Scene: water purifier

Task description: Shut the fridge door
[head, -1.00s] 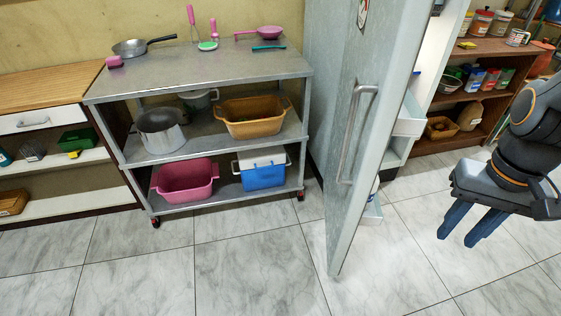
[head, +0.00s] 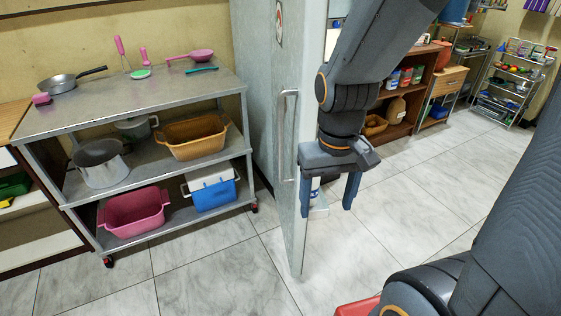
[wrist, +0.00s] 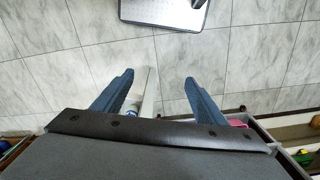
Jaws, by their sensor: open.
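The fridge door (head: 296,215) is a tall pale grey panel standing open, swung out toward me. Its long vertical handle (head: 284,135) is on the left-facing outer side. The fridge body (head: 255,70) stands behind it, and its inside is mostly hidden by the door and my arm. My gripper (head: 328,207) points down, open, just right of the door's free edge on the inner side. In the wrist view, a pale narrow strip that looks like the door (wrist: 151,92) shows between the open fingers. I cannot tell whether a finger touches the door.
A grey metal cart (head: 150,95) with pans and tubs stands left of the fridge. A brown shelf (head: 398,110) with jars is to the right. The tiled floor (head: 215,285) before the door is clear. A red object (head: 357,307) shows at the bottom edge.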

